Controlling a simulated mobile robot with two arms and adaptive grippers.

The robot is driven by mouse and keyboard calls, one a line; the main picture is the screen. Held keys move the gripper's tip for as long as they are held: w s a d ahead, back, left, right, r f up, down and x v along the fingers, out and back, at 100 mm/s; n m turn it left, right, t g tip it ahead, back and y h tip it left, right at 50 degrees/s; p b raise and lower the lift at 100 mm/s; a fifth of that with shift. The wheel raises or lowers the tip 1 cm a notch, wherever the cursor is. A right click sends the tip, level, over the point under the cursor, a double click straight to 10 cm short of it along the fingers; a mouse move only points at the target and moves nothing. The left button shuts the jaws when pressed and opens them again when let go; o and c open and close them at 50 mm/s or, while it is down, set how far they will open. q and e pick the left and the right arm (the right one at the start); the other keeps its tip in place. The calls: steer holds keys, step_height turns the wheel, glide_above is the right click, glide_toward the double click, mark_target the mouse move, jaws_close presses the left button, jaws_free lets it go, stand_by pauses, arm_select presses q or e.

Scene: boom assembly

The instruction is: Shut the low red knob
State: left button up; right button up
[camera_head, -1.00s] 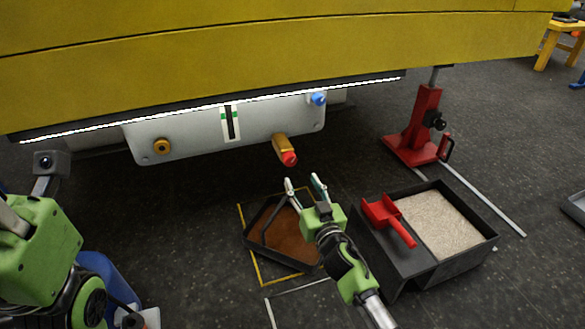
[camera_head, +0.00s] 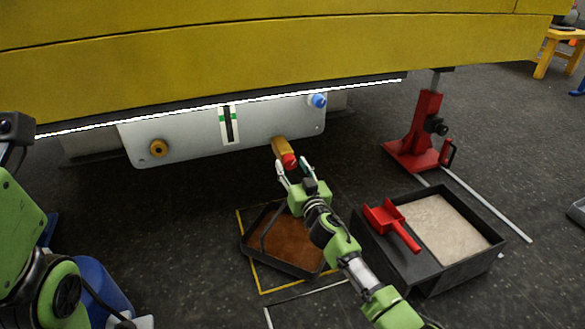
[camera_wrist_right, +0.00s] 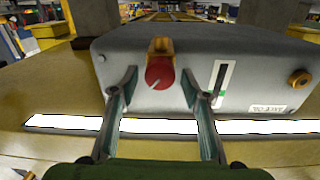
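The low red knob (camera_head: 290,160) sits on the end of a brass-coloured valve (camera_head: 280,145) that sticks out low on the grey panel (camera_head: 190,135). In the right wrist view the red knob (camera_wrist_right: 160,73) shows between the two fingers, a little beyond their tips. My right gripper (camera_head: 291,170) is open around the front of the knob, with a gap on each side; it also shows in the right wrist view (camera_wrist_right: 156,85). My left gripper (camera_head: 12,125) is at the left edge, partly cut off, and its fingers are not clear.
A tray of brown liquid (camera_head: 290,245) lies on the floor below the valve. A black box of pale granules (camera_head: 490,255) with a red scoop (camera_head: 390,222) stands right of it. A red jack (camera_head: 425,125) stands behind. The yellow boom (camera_head: 280,60) hangs overhead.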

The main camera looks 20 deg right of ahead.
steer(key=c, duration=0.8)
